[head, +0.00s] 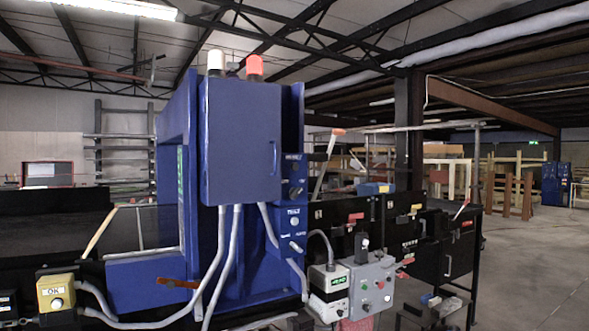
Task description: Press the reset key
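No control in view carries a label that I can clearly read as reset. A narrow blue panel (292,205) on the right side of the blue detector housing (240,140) has small switches or keys and small labels. A yellow box (55,293) marked "OK" has a round pale button at lower left. Neither gripper can be made out.
The dark conveyor (110,250) runs left to right through the detector. Grey conduits (228,265) hang in front of the housing. White and red lamps (254,67) stand on top. An orange-tipped lever (327,160) rises at right. Open floor (535,265) lies at far right.

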